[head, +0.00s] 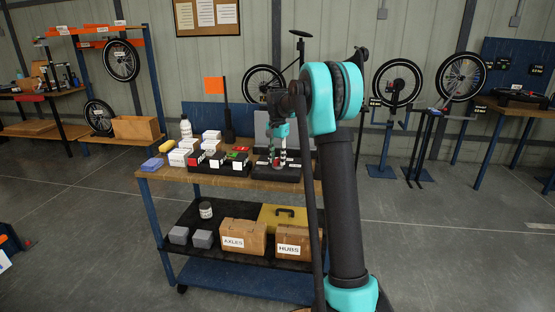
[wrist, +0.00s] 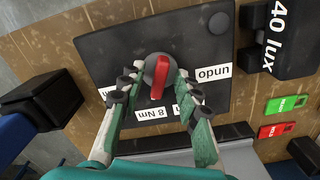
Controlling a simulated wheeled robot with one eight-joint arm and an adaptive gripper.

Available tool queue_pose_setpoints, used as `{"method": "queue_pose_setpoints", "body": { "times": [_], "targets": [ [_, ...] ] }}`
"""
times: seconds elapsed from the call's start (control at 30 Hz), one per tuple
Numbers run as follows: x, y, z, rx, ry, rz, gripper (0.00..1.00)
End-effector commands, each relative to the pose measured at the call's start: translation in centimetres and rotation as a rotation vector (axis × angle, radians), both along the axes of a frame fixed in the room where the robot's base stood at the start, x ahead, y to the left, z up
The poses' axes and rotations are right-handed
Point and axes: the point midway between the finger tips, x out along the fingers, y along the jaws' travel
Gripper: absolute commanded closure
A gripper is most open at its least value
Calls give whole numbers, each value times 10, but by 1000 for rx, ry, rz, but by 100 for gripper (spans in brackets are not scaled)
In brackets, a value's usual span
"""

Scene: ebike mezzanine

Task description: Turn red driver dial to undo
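In the wrist view the driver dial (wrist: 160,76) is a dark round knob with a red bar across it, on a black plate (wrist: 112,45). The red bar points down toward the "8 Nm" label (wrist: 152,114). The "undo" label (wrist: 213,73) reads upside down, right of the knob. Another label at left is mostly hidden by a finger. My gripper (wrist: 160,72) is open, its fingertips on either side of the knob, clear of the red bar; whether they touch the knob's rim I cannot tell. In the head view my gripper (head: 278,158) is over the workbench (head: 215,181).
A black "40 lux" box (wrist: 275,40), a green tag (wrist: 287,104) and a red tag (wrist: 277,130) lie right of the plate. A black block (wrist: 40,103) stands at left. White boxes (head: 180,156) and a bottle (head: 186,127) crowd the bench's left.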

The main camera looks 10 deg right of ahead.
Motion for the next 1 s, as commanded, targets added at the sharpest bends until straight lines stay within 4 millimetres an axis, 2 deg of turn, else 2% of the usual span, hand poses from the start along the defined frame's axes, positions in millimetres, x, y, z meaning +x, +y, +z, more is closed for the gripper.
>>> {"method": "queue_pose_setpoints", "body": {
  "times": [0.27, 0.53, 1.0],
  "targets": [
    [0, 0, -1, 0, 0, 0, 67],
    [0, 0, -1, 0, 0, 0, 100],
    [0, 0, -1, 0, 0, 46, 100]
  ]
}}
